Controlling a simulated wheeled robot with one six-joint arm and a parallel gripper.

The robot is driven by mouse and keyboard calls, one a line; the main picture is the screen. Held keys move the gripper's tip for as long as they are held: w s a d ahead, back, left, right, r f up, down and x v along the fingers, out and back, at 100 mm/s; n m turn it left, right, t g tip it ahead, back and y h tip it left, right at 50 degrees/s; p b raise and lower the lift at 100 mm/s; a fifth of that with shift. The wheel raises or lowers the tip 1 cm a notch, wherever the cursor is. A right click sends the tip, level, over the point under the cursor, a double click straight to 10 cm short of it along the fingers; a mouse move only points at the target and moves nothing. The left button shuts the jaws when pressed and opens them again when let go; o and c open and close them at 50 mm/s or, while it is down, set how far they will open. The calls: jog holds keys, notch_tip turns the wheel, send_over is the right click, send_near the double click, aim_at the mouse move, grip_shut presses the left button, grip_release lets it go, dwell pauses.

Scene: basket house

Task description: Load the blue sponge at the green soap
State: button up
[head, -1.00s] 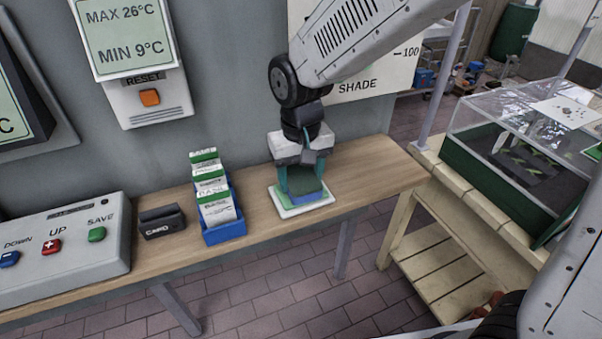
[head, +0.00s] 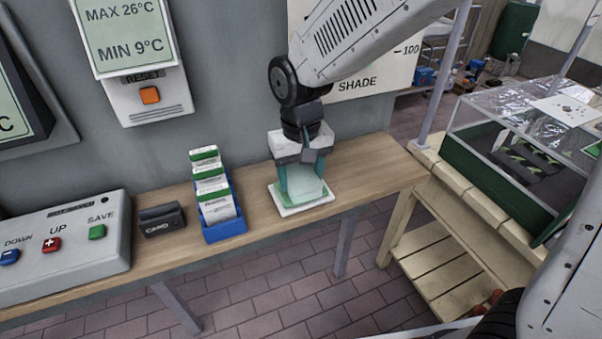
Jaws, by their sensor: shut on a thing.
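My gripper (head: 301,184) points down over the table, with its teal fingers shut on the sponge (head: 304,192). The sponge now looks pale mint all over, with no blue showing. It sits at the green soap (head: 281,198), a flat green slab on a white dish. Only the soap's edges show around the sponge, so the contact between them is hidden.
The wooden table (head: 368,175) is bare to the right of the dish. A blue box (head: 226,230) of seed packets stands to the left, with a black card reader (head: 160,219) and a button console (head: 70,238) beyond. The wall is close behind.

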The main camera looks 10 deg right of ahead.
aim_at(301, 175)
jog(key=shift+r, duration=3.5)
